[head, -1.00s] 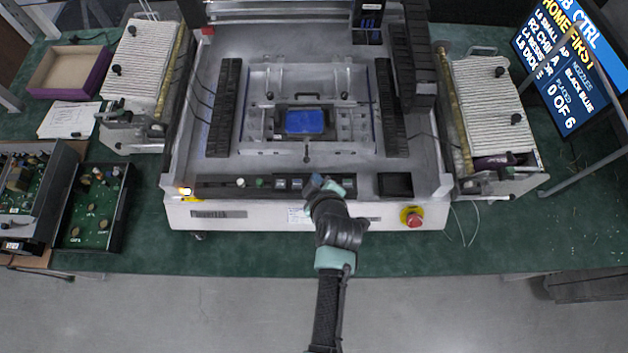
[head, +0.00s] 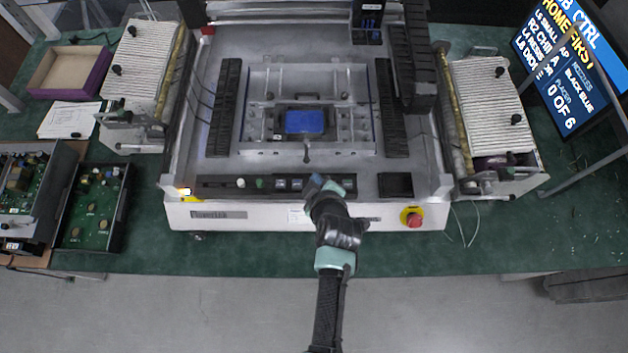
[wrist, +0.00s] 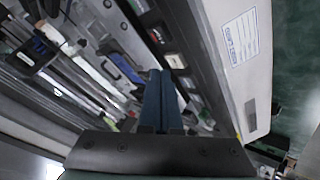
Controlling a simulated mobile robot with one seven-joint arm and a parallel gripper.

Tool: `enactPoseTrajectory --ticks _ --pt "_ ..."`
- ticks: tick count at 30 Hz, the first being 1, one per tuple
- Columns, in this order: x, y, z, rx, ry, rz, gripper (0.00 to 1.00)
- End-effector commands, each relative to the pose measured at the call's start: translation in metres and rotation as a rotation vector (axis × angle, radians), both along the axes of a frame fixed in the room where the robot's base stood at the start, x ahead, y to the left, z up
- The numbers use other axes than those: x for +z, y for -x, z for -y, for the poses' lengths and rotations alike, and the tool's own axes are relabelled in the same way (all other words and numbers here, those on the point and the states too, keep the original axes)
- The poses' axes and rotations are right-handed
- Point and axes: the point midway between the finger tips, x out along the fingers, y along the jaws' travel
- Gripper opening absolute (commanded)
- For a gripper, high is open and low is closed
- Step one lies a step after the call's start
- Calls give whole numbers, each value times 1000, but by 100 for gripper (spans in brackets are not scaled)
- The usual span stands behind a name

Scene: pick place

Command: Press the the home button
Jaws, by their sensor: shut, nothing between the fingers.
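A dark control strip (head: 220,184) runs along the front of the white machine (head: 300,216). It carries a pale knob (head: 240,183), a green button (head: 260,183) and several small rectangular buttons (head: 288,184). I cannot read which one is the home button. My gripper (head: 316,180) is over the right part of this strip and hides what lies under it. In the wrist view my gripper (wrist: 160,76) is shut and empty, its blue fingers together beside the row of buttons (wrist: 176,61). I cannot tell whether the fingertips touch anything.
A red emergency stop (head: 413,218) sits on the front face, right of my arm. A dark square recess (head: 395,184) lies right of my gripper. The screen (head: 570,65) at right reads "HOME FIRST". Feeder banks (head: 140,65) flank the machine.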

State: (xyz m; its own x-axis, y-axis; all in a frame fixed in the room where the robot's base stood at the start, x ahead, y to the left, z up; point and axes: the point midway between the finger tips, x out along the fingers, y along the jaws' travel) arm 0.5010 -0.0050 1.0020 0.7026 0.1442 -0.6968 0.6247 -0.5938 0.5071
Motion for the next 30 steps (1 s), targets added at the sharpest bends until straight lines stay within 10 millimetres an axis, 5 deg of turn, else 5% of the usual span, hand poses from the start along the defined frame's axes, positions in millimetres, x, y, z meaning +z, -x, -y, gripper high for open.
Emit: enactPoseTrajectory --ticks 30 --pt "-8 0 0 0 0 0 0"
